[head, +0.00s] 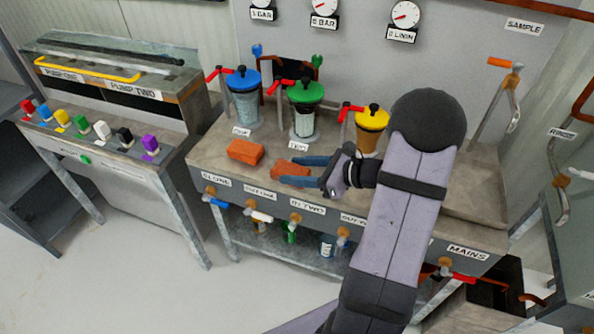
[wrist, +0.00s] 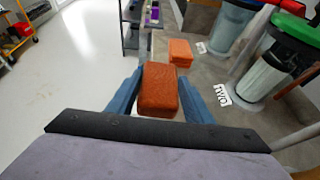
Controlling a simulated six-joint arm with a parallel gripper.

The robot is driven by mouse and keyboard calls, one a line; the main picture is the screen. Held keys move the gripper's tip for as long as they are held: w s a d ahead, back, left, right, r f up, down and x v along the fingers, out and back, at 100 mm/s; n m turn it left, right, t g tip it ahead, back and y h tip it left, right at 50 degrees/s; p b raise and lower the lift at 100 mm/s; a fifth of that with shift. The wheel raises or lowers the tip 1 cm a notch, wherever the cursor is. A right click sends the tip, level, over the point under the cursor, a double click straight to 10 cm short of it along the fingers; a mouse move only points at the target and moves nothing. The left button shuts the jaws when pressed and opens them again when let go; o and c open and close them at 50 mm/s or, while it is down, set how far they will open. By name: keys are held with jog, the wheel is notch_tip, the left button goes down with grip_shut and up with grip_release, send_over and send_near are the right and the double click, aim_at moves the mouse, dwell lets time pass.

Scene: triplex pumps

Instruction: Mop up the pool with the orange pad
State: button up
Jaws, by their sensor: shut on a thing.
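My gripper (head: 298,171) is shut on an orange pad (head: 284,171) over the front part of the grey bench. In the wrist view the pad (wrist: 159,88) sits between the two blue fingers of my gripper (wrist: 160,95). A second orange pad (head: 245,151) lies on the bench to the left, and it also shows in the wrist view (wrist: 180,50) beyond the held one. I cannot make out a pool in either view; my arm hides part of the bench top.
Canisters with blue (head: 243,82), green (head: 306,93) and yellow (head: 372,119) lids stand behind the pads, with red handles beside them. Labelled valves line the bench front (head: 270,206). A console with several coloured switches (head: 90,128) stands at the left.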

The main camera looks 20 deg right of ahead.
jog(key=shift+r+p, duration=1.55)
jog(key=shift+r, duration=0.5)
